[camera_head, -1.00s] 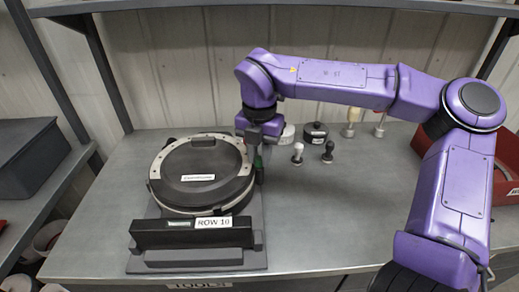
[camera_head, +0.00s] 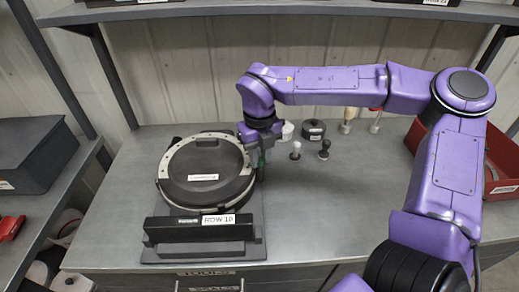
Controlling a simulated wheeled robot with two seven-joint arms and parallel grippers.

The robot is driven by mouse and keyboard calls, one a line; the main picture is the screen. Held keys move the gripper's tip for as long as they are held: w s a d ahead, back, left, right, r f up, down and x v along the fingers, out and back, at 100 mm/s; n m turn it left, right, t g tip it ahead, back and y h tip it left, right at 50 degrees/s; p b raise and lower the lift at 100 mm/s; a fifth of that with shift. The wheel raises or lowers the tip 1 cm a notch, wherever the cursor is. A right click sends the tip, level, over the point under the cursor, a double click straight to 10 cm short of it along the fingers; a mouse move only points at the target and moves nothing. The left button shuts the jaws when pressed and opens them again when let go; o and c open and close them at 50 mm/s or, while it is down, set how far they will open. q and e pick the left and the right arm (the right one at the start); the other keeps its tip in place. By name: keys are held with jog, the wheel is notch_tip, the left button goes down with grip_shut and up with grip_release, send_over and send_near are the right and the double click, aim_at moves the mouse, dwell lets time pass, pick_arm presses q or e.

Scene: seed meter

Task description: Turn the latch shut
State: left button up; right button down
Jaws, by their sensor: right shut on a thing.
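The seed meter (camera_head: 205,177) is a round black housing with a pale metal rim, lying on a dark base on the bench. Its front block carries a "ROW 10" label (camera_head: 218,219). My right gripper (camera_head: 261,158) points down at the right edge of the housing and is shut on a small greenish-dark part there, which seems to be the latch (camera_head: 262,160). The fingers hide most of it, so its exact angle cannot be told. My left gripper is not in view.
Behind the gripper stand a white cup (camera_head: 284,131), a black round part (camera_head: 313,131) and several small knobs, one white (camera_head: 295,150) and one black (camera_head: 324,150). A red bin (camera_head: 490,165) is at the right. A dark bin (camera_head: 35,155) sits at the left. The bench front right is clear.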

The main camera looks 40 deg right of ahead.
aim_at(260, 159)
jog(key=shift+n, duration=0.5)
jog(key=c, duration=0.9)
grip_release()
jog(key=shift+c, duration=0.2)
notch_tip(260, 159, up, 11)
jog(key=b, duration=0.1)
jog(key=shift+f, duration=0.15)
